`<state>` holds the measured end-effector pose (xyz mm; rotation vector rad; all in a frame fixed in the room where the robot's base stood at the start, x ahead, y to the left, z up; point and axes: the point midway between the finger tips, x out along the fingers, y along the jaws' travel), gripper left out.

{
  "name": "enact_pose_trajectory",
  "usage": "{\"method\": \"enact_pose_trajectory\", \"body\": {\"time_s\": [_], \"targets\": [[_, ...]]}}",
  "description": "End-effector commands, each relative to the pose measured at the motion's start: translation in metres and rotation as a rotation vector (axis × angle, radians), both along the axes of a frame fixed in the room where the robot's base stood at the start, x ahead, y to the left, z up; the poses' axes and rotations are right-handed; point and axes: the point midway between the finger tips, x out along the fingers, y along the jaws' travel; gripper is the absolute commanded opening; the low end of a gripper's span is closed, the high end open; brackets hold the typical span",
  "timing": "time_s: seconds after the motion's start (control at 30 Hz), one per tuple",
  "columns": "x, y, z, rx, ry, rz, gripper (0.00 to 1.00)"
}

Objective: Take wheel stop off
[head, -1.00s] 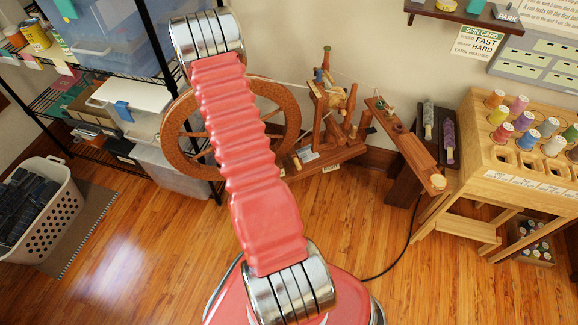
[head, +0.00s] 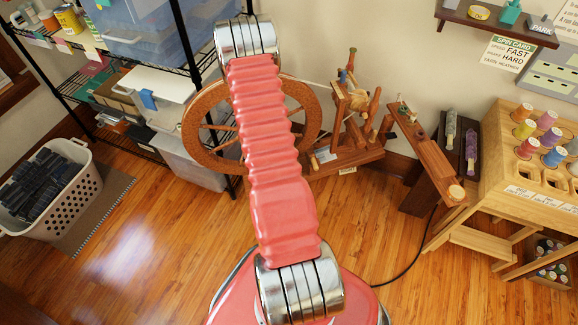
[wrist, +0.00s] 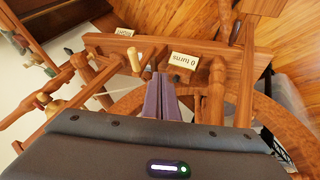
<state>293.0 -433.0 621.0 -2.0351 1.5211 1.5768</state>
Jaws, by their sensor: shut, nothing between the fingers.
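The spinning wheel's large wooden rim (head: 308,108) stands beyond my arm, partly covered by it. Its base carries turned posts and a flyer with wound yarn (head: 356,102). In the wrist view, the wooden bench (wrist: 100,42) crosses the picture, with a short pale peg (wrist: 134,61) standing on it and a "0 turns" card (wrist: 183,59) beside it. The wheel rim (wrist: 135,102) shows below. My gripper (wrist: 160,78) has its purple fingers together and empty, pointing at the bench between peg and card. I cannot tell for sure which part is the wheel stop.
A wire shelf (head: 187,50) with bins stands left of the wheel, and a white basket (head: 85,198) lower left. A narrow wooden stand (head: 425,150) and a spool rack (head: 510,190) are on the right. A black cord (head: 412,262) crosses the floor. The front floor is mostly clear.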

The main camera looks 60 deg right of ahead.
Motion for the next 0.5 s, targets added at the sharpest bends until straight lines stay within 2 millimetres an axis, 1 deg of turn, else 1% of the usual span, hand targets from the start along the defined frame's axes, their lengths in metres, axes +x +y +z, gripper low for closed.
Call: {"method": "enact_pose_trajectory", "body": {"time_s": [0.1,0.43,0.5], "targets": [[-0.002,-0.009,-0.013,0.002,0.001,-0.001,0.00],[-0.005,-0.035,-0.046,0.001,0.000,-0.002,0.00],[-0.007,-0.041,-0.050,-0.001,-0.001,-0.002,0.00]]}}
